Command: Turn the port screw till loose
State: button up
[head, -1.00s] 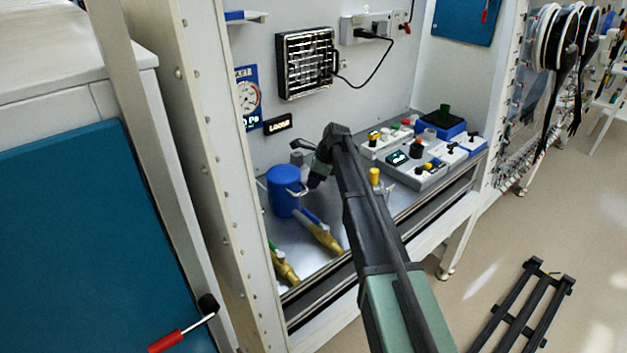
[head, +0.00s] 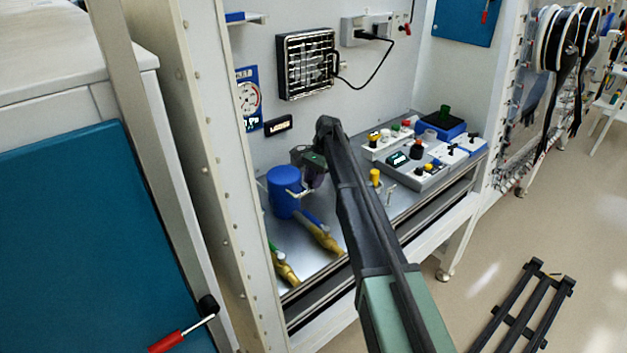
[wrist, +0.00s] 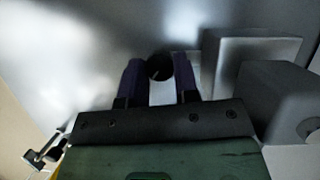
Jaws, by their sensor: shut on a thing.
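The port screw (wrist: 160,67) shows in the wrist view as a dark round head between the two purplish fingers of my gripper (wrist: 158,63). The fingers are closed in on it from both sides. In the head view my gripper (head: 312,176) is low over the metal worktop, just right of the blue canister (head: 283,188). The screw itself is hidden there by my gripper and arm. How far the screw is turned cannot be seen.
Grey blocks (wrist: 250,62) stand close right of my fingers in the wrist view. Brass valves (head: 326,238) lie in front of the canister. A yellow-capped part (head: 375,177) and a control box (head: 414,170) stand right of my arm.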

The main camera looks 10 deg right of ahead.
jog(key=shift+n+g+h, duration=0.3)
jog(key=shift+n, duration=0.7)
jog(key=o, duration=0.9)
